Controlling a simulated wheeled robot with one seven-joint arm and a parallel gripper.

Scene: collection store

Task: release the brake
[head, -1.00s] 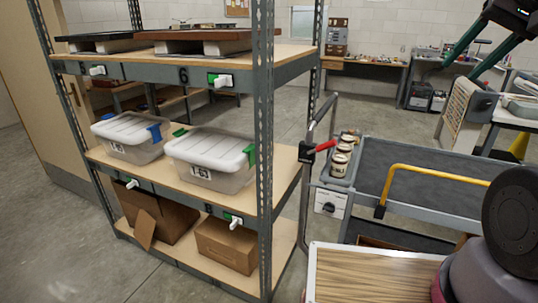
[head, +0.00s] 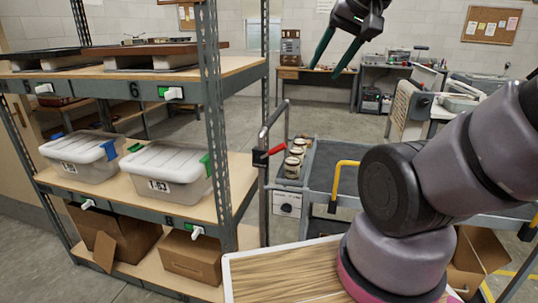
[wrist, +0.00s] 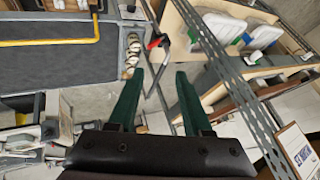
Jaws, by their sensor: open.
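A red brake lever (head: 277,149) sits on the upright push handle (head: 263,165) of the grey cart (head: 322,163), beside the shelf post. The lever also shows in the wrist view (wrist: 155,43), beyond my fingertips and slightly left of the line between them. My gripper (head: 333,68) is raised high in the head view, above and to the right of the lever. Its two dark green fingers are apart and empty, as the wrist view (wrist: 159,72) also shows. Nothing touches the lever.
A steel shelf rack (head: 213,120) with lidded bins (head: 165,172) and cardboard boxes stands at left, close to the cart handle. Several jars (head: 296,155) stand at the cart's near end. A yellow rail (head: 343,178) crosses the cart. A wood-topped surface (head: 285,277) lies in front.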

